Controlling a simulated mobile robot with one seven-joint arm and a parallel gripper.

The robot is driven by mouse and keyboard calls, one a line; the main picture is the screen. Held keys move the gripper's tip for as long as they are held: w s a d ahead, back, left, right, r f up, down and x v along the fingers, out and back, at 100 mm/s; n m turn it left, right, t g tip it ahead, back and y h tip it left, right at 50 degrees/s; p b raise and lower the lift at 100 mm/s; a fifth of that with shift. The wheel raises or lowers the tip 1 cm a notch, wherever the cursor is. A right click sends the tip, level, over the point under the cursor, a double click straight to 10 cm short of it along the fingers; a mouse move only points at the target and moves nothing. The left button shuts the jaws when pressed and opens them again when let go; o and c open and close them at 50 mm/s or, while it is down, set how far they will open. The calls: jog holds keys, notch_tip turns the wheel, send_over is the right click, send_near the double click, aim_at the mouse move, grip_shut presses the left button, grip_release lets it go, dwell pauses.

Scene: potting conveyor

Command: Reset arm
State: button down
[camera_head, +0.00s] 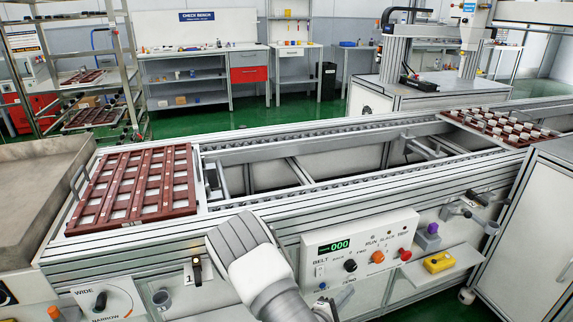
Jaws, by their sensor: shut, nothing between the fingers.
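My arm shows as a pale grey rounded link at the bottom centre, in front of the conveyor's front rail. It bends and runs down out of the bottom edge. My gripper cannot be made out in this view. A small dark and grey part at the bottom edge, right of the link, is too small to identify.
The potting conveyor (330,190) runs across the middle. A dark red slatted tray (128,212) lies on its left end, and a tray with several pale items (500,127) on its right end. A control panel (362,252) and a shelf with a yellow object (439,262) stick out in front.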

jog(key=s+d+r+m+g+h, duration=0.1)
jog(key=s+d+r+m+g, duration=0.35)
jog(key=r, duration=0.35)
jog(key=s+d+r+m+g+h, duration=0.1)
jog(key=s+d+r+m+g, duration=0.3)
jog(key=r, duration=0.5)
jog(key=s+a+r+m+g+y, duration=0.35)
jog(key=s+r+m+y, duration=0.3)
jog(key=s+r, duration=0.35)
jog(key=s+a+r+t+y, duration=0.5)
jog(key=s+a+r+y, duration=0.1)
jog(key=a+r, duration=0.15)
notch_tip(320, 180, up, 23)
jog(key=p, duration=2.3)
jog(key=shift+a, duration=0.2)
jog(key=shift+d+f, duration=0.1)
